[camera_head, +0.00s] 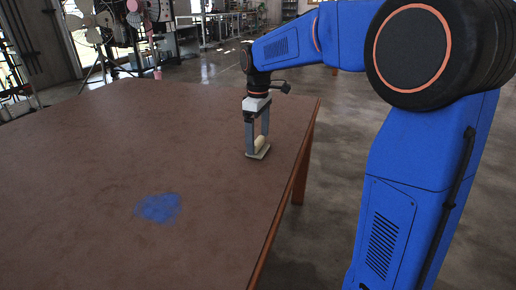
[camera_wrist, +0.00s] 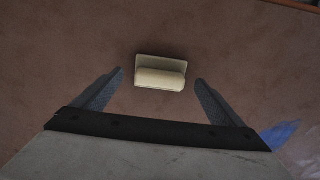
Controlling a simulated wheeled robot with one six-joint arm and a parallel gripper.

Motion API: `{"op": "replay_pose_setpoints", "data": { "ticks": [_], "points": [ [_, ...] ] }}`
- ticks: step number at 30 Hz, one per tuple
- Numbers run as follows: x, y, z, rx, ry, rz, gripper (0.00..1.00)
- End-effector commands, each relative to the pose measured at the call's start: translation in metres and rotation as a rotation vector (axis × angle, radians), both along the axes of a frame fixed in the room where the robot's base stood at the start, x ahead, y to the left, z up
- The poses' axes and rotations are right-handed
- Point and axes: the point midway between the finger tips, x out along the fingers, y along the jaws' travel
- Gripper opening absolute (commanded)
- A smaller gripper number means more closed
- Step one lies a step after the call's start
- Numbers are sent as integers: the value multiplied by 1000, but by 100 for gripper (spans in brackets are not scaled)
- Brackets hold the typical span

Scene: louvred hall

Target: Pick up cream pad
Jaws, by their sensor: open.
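The cream pad (camera_head: 260,143) is a small flat base with a rounded bar on top. It lies on the brown table near its right edge. In the wrist view the pad (camera_wrist: 160,72) is just beyond the fingertips, midway between them across the picture. My gripper (camera_head: 257,151) points down at the pad, with its fingers partly in front of it in the head view. In the wrist view my gripper (camera_wrist: 160,76) is open, with a finger on each side and a gap between each finger and the pad.
The brown table (camera_head: 90,160) is largely bare. A blue patch (camera_head: 158,207) marks its surface, left of and nearer than the pad. The table's right edge is close to the pad, with open floor (camera_head: 335,160) beyond it. A fan (camera_head: 95,20) stands behind the table.

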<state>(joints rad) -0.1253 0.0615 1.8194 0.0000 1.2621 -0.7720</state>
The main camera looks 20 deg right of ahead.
Motion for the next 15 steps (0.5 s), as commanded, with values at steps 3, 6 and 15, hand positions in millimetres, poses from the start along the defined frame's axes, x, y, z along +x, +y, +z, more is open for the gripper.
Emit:
{"op": "replay_pose_setpoints", "data": {
  "ticks": [3, 6, 15],
  "points": [
    [0, 0, -14, 0, 1, 0, 92],
    [0, 0, -20, 0, -1, 0, 92],
    [0, 0, -21, 0, -1, 1, 80]
  ]
}}
